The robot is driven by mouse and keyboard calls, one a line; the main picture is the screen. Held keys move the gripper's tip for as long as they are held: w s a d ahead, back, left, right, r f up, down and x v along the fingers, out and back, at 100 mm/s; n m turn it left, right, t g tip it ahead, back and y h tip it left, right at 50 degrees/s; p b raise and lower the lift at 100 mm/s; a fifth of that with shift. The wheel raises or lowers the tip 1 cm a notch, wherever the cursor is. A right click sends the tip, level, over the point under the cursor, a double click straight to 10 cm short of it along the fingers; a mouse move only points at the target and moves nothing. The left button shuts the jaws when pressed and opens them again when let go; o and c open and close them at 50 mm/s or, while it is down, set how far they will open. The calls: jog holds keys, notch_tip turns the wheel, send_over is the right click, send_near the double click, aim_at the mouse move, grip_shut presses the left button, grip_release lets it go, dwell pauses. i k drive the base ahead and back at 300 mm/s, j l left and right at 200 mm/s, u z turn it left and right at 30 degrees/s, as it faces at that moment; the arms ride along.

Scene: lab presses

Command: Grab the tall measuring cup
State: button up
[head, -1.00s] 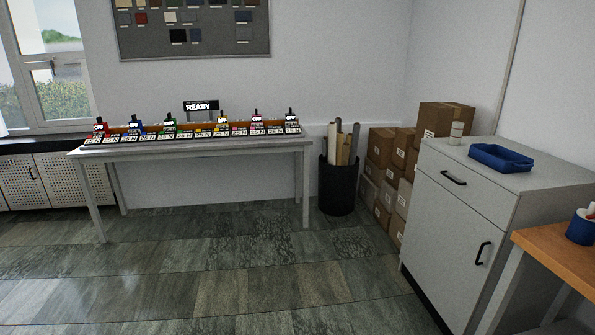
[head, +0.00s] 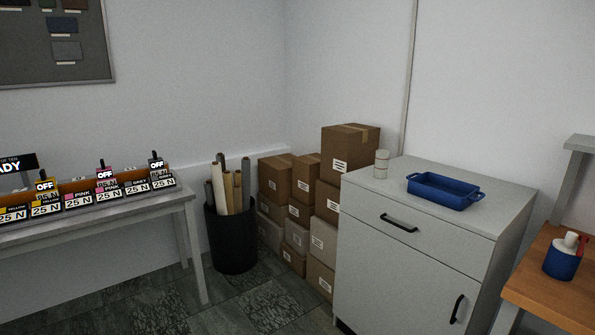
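A small pale cylindrical cup (head: 381,164) stands upright on the far left part of the white cabinet's top (head: 390,186). It looks taller than it is wide and has a darker band around its middle. I cannot tell from this distance whether it is a measuring cup. A blue two-handled tray (head: 444,191) lies to its right on the same top, apart from it. My gripper is not in view.
The cabinet has a drawer handle (head: 398,223) and a door handle. Stacked boxes (head: 322,205) and a black bin of rolls (head: 232,239) stand to its left. A labelled presses table (head: 190,197) is at left, a wooden bench (head: 545,290) at right. Some floor shows between.

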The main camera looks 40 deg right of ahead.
aim_at(382, 157)
jog(key=i+z, duration=0.4)
jog(key=i+j+z, duration=0.15)
jog(key=i+z, duration=0.25)
jog(key=i+j+z, duration=0.25)
jog(key=z, duration=0.15)
